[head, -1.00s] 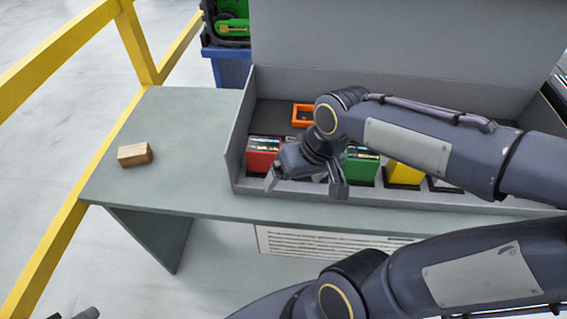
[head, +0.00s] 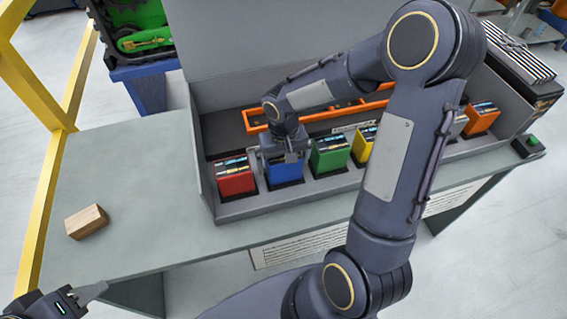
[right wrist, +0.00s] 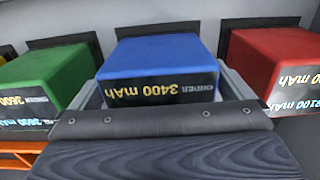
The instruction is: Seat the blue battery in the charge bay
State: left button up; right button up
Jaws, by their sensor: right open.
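The blue battery (head: 284,172) stands upright in the row between the red and green batteries. In the right wrist view its blue top and "3400 mAh" label (right wrist: 160,60) face me. My right gripper (head: 284,156) is open, with its fingers around the blue battery's sides, and it hides part of the battery's top. I cannot tell whether the fingers touch it. My left gripper (head: 92,293) is at the bottom left corner, away from the batteries; whether it is open or shut does not show. An orange-rimmed slotted frame (head: 256,126) lies behind the row, partly hidden by my right arm.
Red (head: 236,179), green (head: 329,155), yellow (head: 361,148) and orange (head: 482,118) batteries stand close along the grey-walled tray (head: 205,190). A wooden block (head: 87,221) lies on the table's clear left part (head: 130,180). A green button box (head: 530,144) is at the right edge.

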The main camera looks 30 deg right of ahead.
jog(key=shift+f, duration=0.7)
jog(key=shift+r, duration=0.1)
jog(key=c, duration=1.5)
